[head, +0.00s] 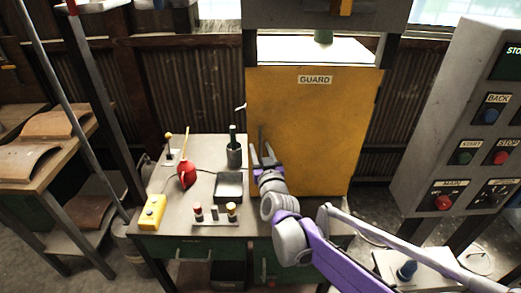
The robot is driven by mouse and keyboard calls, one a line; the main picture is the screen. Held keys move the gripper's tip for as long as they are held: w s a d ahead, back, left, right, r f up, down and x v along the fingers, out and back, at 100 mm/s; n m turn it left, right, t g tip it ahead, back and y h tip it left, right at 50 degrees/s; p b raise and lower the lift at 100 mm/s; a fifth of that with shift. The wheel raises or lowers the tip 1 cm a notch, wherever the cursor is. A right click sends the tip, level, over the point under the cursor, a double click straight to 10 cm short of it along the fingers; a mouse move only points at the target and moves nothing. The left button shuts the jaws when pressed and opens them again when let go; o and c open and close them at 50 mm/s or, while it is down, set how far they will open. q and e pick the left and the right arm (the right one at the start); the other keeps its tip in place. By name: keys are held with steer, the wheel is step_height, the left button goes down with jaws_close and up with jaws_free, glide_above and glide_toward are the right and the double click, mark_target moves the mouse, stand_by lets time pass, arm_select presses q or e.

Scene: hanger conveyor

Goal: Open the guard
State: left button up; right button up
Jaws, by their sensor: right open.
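The guard (330,120) is a yellow upright panel with a "GUARD" label, set in a grey frame behind the bench. It covers the middle and lower part of the opening, and a bright gap shows above it. A slim dark upright shape, perhaps its handle, shows faintly near its left edge. My right gripper (262,152) is open in front of the guard's lower left part, with its fingers pointing up and away from me. I cannot tell whether it touches the panel. My left gripper is out of view.
The bench (170,222) holds a red oil can (187,174), a dark tray (229,187), a dark cup with a green-handled tool (234,154) and a yellow box (151,212). A control panel (465,125) stands at right. A side table with curved boards (62,122) is at left.

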jaws_close()
stand_by(1.4)
